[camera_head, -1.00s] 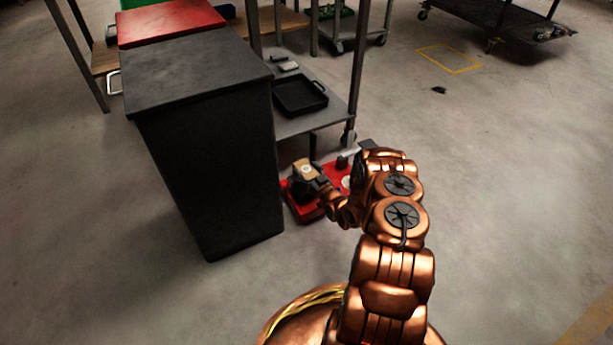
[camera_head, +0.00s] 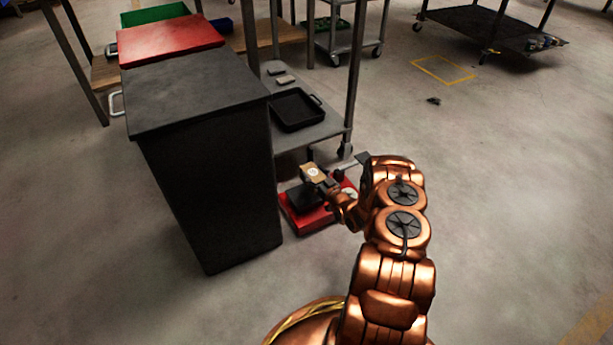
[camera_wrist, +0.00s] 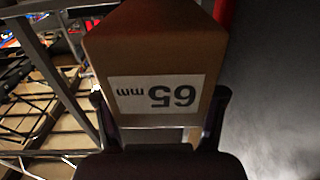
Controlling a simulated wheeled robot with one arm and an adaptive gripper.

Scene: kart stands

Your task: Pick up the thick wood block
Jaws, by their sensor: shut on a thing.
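The thick wood block (camera_head: 311,173) is brown, with a white label on its face. In the wrist view the block (camera_wrist: 155,60) fills the upper middle, and its label reads "65 mm" upside down. My gripper (camera_head: 323,180) is shut on the block; its dark fingers (camera_wrist: 160,118) show on both sides of it. In the head view the block is above a red base (camera_head: 311,218) with a black top part. The far side of the block is hidden.
A tall black bin (camera_head: 215,180) stands close on the left. A grey shelf cart (camera_head: 318,130) with a black tray (camera_head: 297,110) is just behind. Open floor lies to the right, with a dark cart (camera_head: 490,27) farther back.

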